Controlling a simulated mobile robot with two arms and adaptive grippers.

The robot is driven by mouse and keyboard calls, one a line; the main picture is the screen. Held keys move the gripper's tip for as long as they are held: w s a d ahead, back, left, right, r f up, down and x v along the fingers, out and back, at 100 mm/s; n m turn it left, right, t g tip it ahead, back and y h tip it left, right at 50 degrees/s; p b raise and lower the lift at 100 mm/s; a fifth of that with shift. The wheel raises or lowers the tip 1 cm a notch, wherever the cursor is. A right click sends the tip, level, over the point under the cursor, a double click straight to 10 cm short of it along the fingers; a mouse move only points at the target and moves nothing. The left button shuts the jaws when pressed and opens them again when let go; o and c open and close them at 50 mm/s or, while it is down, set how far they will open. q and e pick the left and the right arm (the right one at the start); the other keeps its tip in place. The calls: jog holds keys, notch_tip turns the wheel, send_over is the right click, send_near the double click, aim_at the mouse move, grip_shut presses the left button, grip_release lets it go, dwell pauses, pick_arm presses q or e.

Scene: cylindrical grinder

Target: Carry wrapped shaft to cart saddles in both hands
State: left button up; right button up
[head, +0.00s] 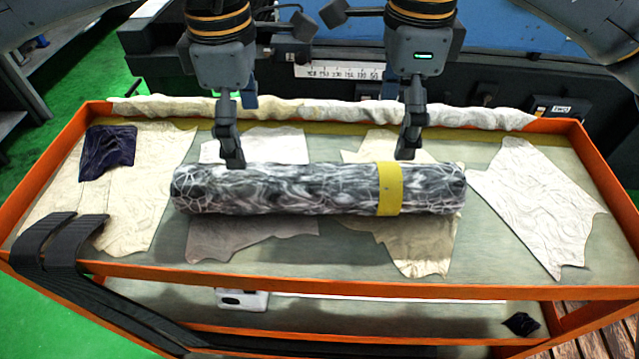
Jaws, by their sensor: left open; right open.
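The wrapped shaft (280,189) is a long roll in black-and-white marbled wrapping with a yellow band (389,188) right of its middle. It lies level across the top tray of the orange-rimmed cart (330,284), over several cream cloths. My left gripper (234,164) is open, its fingertips pointing down at the far edge of the roll near its left end. My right gripper (406,156) is open at the far edge near the yellow band. I cannot tell whether the fingertips touch the roll. Any saddles under the roll are hidden.
A dark folded cloth (107,151) lies at the tray's left. Black straps (62,240) hang over the front left rim. A rolled pale cloth (400,115) runs along the back rim. The dark machine with a scale (338,72) stands behind. A cream cloth (540,205) lies at right, clear of objects.

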aim_at(259, 188)
pick_arm(q)
notch_tip(259, 188, down, 13)
jog(key=shift+f, duration=0.2)
pick_arm(e)
notch_tip(259, 188, down, 13)
jog(key=shift+f, duration=0.2)
pick_arm(q)
jog(key=c, duration=1.8)
pick_arm(e)
jog(key=c, duration=1.8)
pick_arm(q)
jog(key=shift+w+r, duration=0.2)
jog(key=shift+c, duration=0.2)
pick_arm(e)
jog(key=shift+w+r, duration=0.15)
jog(key=shift+r, duration=0.05)
